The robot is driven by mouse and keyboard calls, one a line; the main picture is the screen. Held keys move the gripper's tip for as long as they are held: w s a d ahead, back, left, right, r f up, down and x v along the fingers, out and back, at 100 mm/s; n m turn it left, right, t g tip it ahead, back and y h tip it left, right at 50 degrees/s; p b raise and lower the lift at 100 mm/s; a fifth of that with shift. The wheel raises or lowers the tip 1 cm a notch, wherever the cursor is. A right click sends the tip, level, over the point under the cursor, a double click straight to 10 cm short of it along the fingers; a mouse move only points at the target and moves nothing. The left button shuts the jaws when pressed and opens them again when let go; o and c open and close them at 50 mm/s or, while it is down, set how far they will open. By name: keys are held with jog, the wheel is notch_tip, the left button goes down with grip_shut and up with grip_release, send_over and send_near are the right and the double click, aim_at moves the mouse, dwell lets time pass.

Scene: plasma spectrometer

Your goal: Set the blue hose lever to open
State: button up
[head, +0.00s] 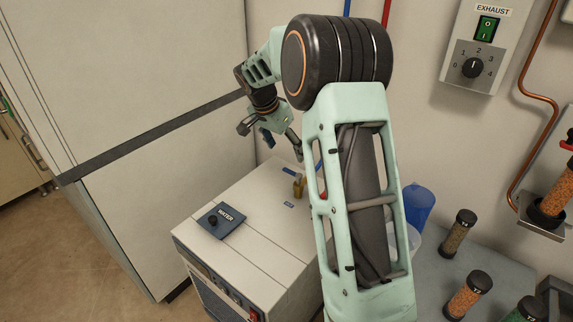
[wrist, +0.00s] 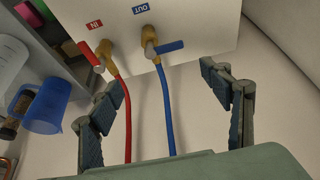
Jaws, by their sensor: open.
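In the wrist view, the blue lever (wrist: 170,47) sits on a brass valve (wrist: 149,38) under the blue OUT label (wrist: 140,9). It points right, crosswise to the blue hose (wrist: 167,110) running down from the valve. The red lever (wrist: 86,50) is on the neighbouring brass valve (wrist: 107,52), by the red IN label (wrist: 95,25), with a red hose (wrist: 127,125). My gripper (wrist: 162,80) is open and empty, its fingers spread on both sides of the hoses, apart from the blue lever. In the head view, my gripper (head: 270,140) hangs above the back of the white unit.
A tall pale cabinet (head: 130,100) stands to the left. A blue jug (head: 418,207) and several capped tubes stand right of my arm. An EXHAUST switch box (head: 482,45) is on the wall.

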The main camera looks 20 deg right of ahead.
aim_at(292, 172)
jog(key=x, duration=0.3)
jog(key=b+x, duration=0.1)
jog(key=x, duration=0.7)
jog(key=shift+w+a, duration=0.25)
jog(key=shift+a, duration=0.2)
jog(key=c, duration=1.1)
